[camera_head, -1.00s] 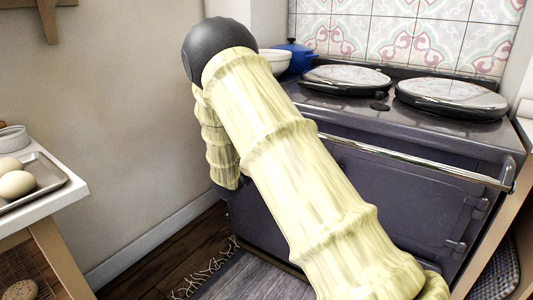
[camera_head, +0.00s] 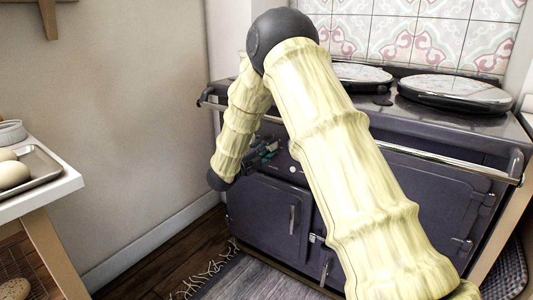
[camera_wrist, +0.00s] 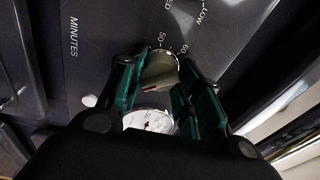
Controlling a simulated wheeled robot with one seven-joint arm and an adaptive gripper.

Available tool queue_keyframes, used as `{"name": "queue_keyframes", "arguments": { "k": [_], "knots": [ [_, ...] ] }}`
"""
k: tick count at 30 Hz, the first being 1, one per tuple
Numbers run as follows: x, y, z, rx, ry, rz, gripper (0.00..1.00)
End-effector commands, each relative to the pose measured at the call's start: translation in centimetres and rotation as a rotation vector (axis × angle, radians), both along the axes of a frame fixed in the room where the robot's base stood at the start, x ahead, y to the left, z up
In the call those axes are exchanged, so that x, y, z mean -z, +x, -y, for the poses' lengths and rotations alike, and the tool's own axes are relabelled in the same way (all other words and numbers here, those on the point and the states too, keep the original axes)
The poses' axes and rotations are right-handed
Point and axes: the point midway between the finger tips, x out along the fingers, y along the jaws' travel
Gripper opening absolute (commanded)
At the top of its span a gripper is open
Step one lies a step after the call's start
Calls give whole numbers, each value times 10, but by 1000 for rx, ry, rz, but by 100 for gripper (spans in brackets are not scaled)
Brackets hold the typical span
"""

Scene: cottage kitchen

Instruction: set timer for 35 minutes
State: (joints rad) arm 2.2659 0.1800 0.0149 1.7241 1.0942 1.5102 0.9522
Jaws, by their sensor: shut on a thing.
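The timer knob (camera_wrist: 160,74), round and metallic, sits on the dark front panel (camera_wrist: 110,45) in the wrist view. The numbers 50 and 60 and the word MINUTES are printed near it. My gripper (camera_wrist: 157,66) has its green-lined fingers on either side of the knob, shut on it. The fingers hide part of the scale, and I cannot read the knob's setting. In the head view my gripper (camera_head: 262,154) is at the front of the dark range cooker (camera_head: 262,208), partly behind my arm; the knob cannot be made out there.
A white round dial (camera_wrist: 150,120) lies just below the knob in the wrist view. A chrome rail (camera_head: 440,160) runs along the cooker's front. A side table with a tray (camera_head: 35,165) of eggs stands at the left. Floor shows between table and cooker.

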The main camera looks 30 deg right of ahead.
Motion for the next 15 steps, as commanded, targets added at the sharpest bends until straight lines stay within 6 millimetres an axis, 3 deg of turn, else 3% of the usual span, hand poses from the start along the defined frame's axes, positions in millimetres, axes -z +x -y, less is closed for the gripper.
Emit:
{"name": "queue_keyframes", "arguments": {
  "k": [15],
  "knots": [
    [8,-3,2,9,171,398,11]
  ]
}}
